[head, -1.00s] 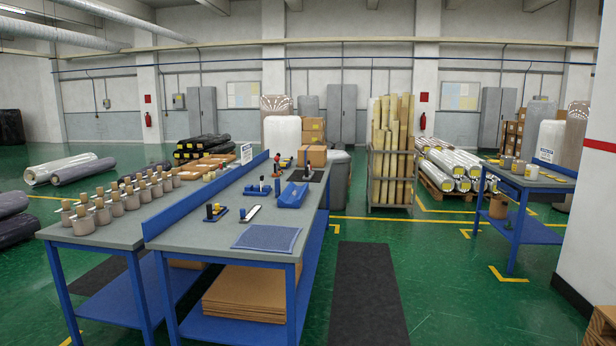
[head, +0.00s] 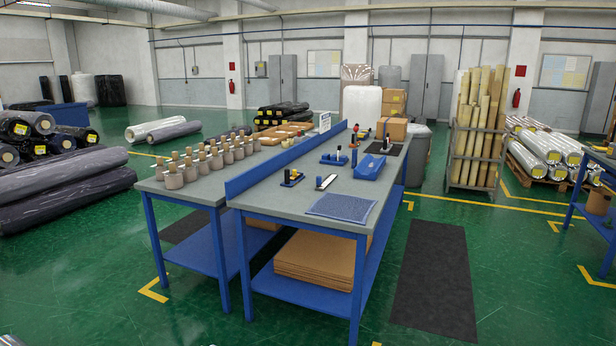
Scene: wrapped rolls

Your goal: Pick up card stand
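A small white upright card (head: 325,122) with dark print, likely the card stand, is at the far part of the work tables, close to the blue divider (head: 290,153). Its base is too small to make out. It is well ahead of me, across the near tables. Neither of my grippers shows in the head view.
A grey-topped blue table (head: 275,203) holds a blue mat (head: 342,207), hand tools and a blue bin (head: 369,167). Small wrapped rolls (head: 227,152) stand on the left table. Dark rolls (head: 75,205) lie at left. Green floor is open in front; a dark floor mat (head: 433,275) lies right.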

